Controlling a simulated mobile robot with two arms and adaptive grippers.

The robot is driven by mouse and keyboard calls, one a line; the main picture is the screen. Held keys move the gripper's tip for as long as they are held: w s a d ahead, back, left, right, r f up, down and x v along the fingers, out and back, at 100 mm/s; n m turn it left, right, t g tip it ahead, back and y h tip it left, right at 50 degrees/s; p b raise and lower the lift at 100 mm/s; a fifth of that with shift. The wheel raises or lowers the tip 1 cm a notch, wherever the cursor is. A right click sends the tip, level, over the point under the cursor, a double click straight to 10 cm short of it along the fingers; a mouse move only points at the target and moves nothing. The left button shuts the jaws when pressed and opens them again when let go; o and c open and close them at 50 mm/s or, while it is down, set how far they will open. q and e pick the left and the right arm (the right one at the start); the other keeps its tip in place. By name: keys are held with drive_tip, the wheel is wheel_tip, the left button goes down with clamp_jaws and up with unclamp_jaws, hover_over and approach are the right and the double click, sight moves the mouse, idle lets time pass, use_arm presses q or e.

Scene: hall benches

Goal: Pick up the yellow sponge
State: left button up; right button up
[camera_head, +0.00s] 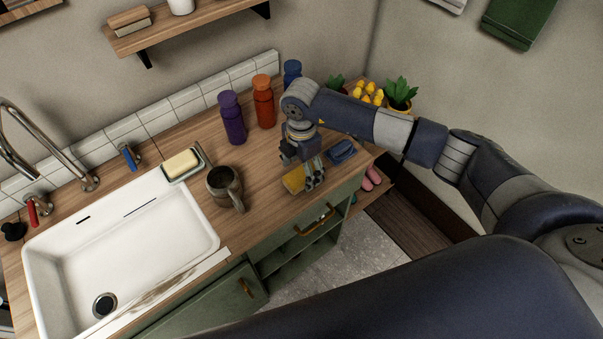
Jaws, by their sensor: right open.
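The yellow sponge (293,180) lies on the wooden counter, near its front edge, to the right of a dark mug. My right gripper (304,171) is open and points down at the sponge. Its grey fingers hide the sponge's right and back parts. I cannot tell whether the fingers touch the sponge or stand just above it. My left gripper is not in view.
A dark mug (224,184) stands left of the sponge, and a blue folded item (341,151) lies to the right. Purple (232,118) and orange (264,101) bottles stand behind. A pale yellow bar (182,162) sits in a dish by the white sink (207,246).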

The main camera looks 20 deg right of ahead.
drive_tip(key=shift+f, duration=1.4)
drive_tip(key=c, duration=1)
drive_tip(key=shift+r, duration=0.1)
